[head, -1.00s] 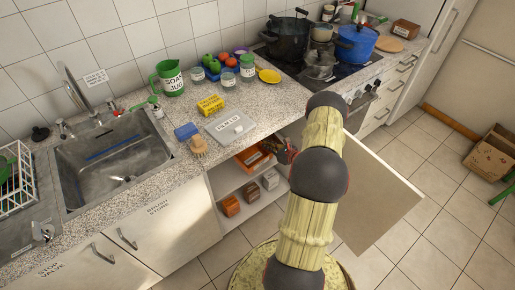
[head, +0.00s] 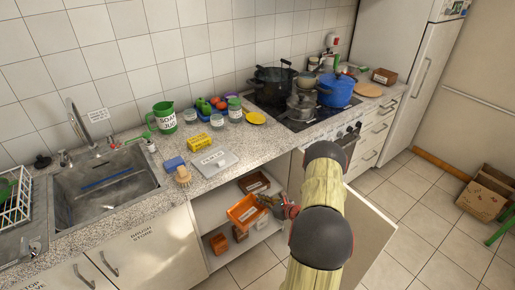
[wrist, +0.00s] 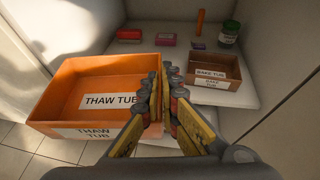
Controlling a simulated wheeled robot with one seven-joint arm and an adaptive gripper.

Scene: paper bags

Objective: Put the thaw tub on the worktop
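The thaw tub (wrist: 70,128) is an open orange box with white "THAW TUB" labels, empty inside as far as I see. In the head view the thaw tub (head: 245,212) sits at the front of the open cupboard, on the left of my arm. In the wrist view my gripper (wrist: 164,85) has its fingers close together on either side of the tub's right wall, pinching it. In the head view my gripper (head: 284,209) is at the tub's right side. The worktop (head: 222,182) is the speckled counter above.
A brown bake tub (wrist: 208,68) stands behind on the shelf (wrist: 150,61). The open cupboard door (head: 372,235) is right of my arm. The worktop holds a grey scale (head: 214,162), yellow box (head: 200,142), brush (head: 183,176) and green jug (head: 165,118).

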